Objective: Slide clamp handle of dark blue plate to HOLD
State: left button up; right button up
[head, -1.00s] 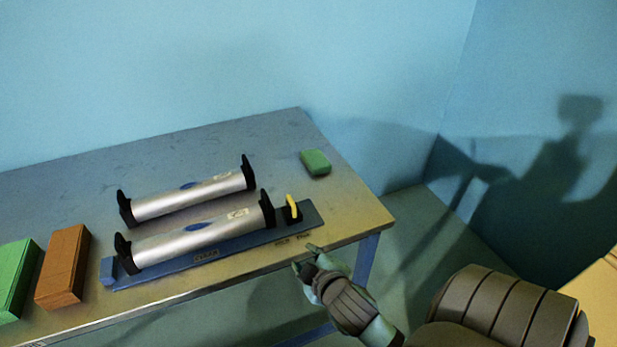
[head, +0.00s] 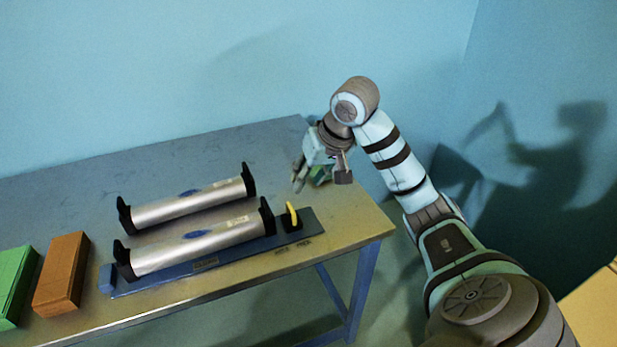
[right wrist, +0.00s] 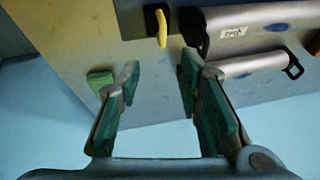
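The dark blue plate (head: 311,226) lies along the table's front edge. Its yellow clamp handle (head: 292,214) stands in a black base near the plate's right end, close to two small printed labels too blurred to read surely. The handle also shows at the top of the right wrist view (right wrist: 162,29). A silver roll (head: 195,248) rests between black end brackets on the plate. My right gripper (head: 303,178) is beyond the handle, above the table's far right part, and apart from it. In the wrist view its fingers are spread and empty. My left gripper is not in view.
A second silver roll (head: 190,202) in black brackets lies behind the first. A green block (right wrist: 99,79) sits near the table's right edge, partly hidden by my gripper in the head view. Orange (head: 61,274) and green (head: 14,285) blocks stand at left. The back of the table (head: 200,150) is clear.

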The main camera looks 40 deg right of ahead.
aim_at(291, 206)
jog(key=b+x, duration=0.1)
jog(key=x, duration=0.6)
jog(key=b+x, duration=0.2)
jog(key=x, duration=0.5)
jog(key=shift+a, duration=0.2)
